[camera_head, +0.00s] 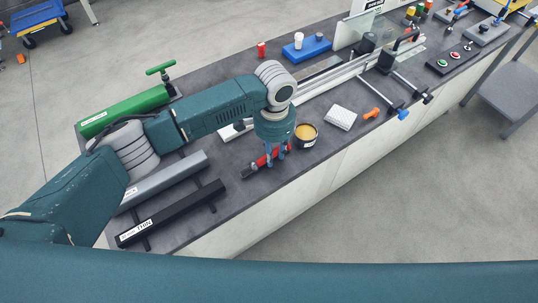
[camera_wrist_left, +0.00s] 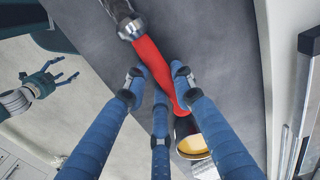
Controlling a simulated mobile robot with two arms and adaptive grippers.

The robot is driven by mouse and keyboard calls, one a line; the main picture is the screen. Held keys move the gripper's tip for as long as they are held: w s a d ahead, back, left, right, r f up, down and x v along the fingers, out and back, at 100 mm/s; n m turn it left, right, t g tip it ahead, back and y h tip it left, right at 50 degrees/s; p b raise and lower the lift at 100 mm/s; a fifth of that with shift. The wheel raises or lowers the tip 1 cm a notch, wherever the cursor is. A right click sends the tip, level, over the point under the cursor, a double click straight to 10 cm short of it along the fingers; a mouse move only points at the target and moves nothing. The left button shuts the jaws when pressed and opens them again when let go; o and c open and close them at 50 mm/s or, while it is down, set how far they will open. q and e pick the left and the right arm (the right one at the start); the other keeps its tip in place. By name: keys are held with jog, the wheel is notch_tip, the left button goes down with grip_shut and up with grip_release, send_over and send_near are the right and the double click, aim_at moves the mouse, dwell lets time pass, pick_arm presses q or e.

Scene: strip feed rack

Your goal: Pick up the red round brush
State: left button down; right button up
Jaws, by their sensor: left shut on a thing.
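The red round brush (camera_head: 264,158) is at the front part of the dark bench top, its dark bristle end pointing left in the head view. In the left wrist view the red handle (camera_wrist_left: 153,66), silver collar and dark bristle end run up from between my fingers. My left gripper (camera_head: 277,153) points down and its blue fingers are shut around the red handle; it also shows in the left wrist view (camera_wrist_left: 157,88). I cannot tell whether the brush touches the bench. My right gripper (camera_wrist_left: 52,78) shows at the left of the wrist view, fingers spread and empty, away from the bench.
A pot with yellow contents (camera_head: 305,136) stands close right of my left gripper. A white block (camera_head: 341,118) and an orange item (camera_head: 371,113) lie farther right. Black (camera_head: 172,213) and grey (camera_head: 168,181) bars and a green tube (camera_head: 124,111) lie left. The bench's front edge is near.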

pick_arm(q)
jog(key=shift+r, duration=0.4)
notch_tip(320, 180, up, 19)
jog(key=b, duration=0.2)
jog(key=shift+b, duration=0.3)
pick_arm(e)
notch_tip(320, 180, down, 3)
jog(key=shift+d+r, duration=0.15)
jog(key=shift+r, duration=0.05)
pick_arm(q)
jog(key=shift+r, duration=0.1)
jog(key=c, duration=2.3)
grip_release()
jog(key=shift+c, duration=1.2)
